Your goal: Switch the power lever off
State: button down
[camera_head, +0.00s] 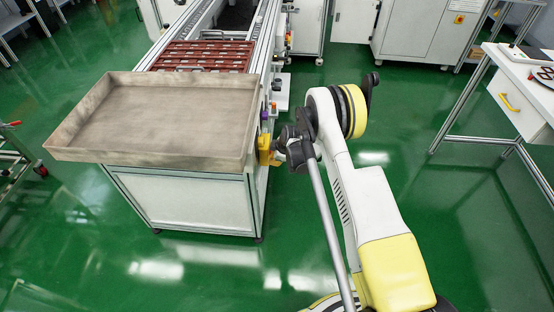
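A yellow switch box (264,148) is fixed to the right side of the conveyor machine, just below the tray's front right corner. I cannot make out the power lever itself; my gripper and the small size hide it. My gripper (280,147) is dark and points left at the box, at its right edge. It looks very close to it, but I cannot tell whether it touches. Its fingers are too small to show whether they are open or shut or hold anything.
A large empty beige tray (155,110) lies on the near end of the conveyor machine (190,200) and overhangs it. Red-brown crates (205,56) sit behind it. A white workbench (522,85) stands at the right. The green floor (440,190) between is clear.

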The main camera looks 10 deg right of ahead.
jog(key=shift+w+d+f+b, duration=0.3)
jog(key=shift+w+f, duration=0.2)
jog(key=shift+w, duration=0.25)
jog(key=shift+w+d+f+b, duration=0.3)
jog(key=shift+w+f, duration=0.15)
jog(key=shift+w, duration=0.25)
jog(key=shift+s, duration=0.1)
